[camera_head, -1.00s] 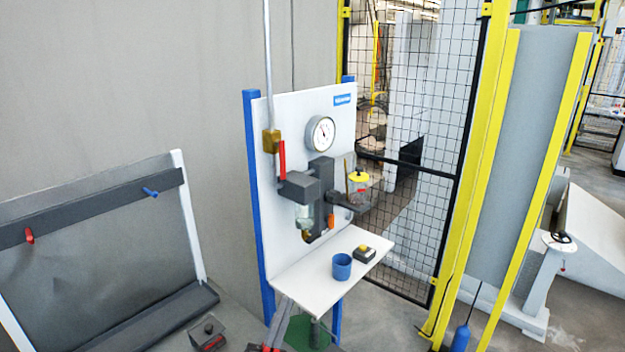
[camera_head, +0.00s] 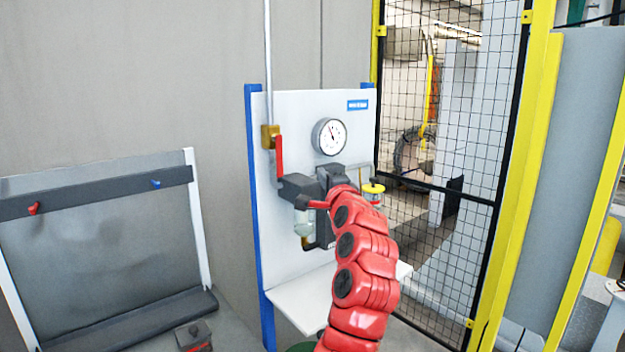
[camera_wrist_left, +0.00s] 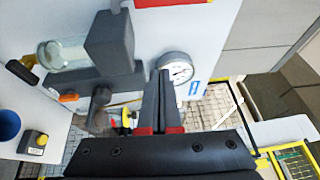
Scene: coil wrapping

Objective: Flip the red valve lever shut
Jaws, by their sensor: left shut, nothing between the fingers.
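The red valve lever (camera_head: 279,156) points straight down along the pipe from a brass valve body (camera_head: 270,136) on the white panel (camera_head: 300,110). A red strip at the top edge of the wrist view (camera_wrist_left: 172,3) appears to be the same lever, mostly cut off. My left gripper (camera_wrist_left: 167,74) is shut and empty in the wrist view, its dark fingers pointing toward the panel near the gauge. In the head view my red left arm rises in front of the panel, and the gripper is largely hidden at its upper end. The gripper is apart from the lever, below and right of it.
A round gauge (camera_head: 329,137) and a dark regulator with a clear bowl (camera_head: 303,222) stick out from the panel. A white shelf (camera_head: 300,300) lies below. A blue cup (camera_wrist_left: 9,125) and a yellow-button box (camera_wrist_left: 33,141) stand there. A mesh fence (camera_head: 440,130) is right.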

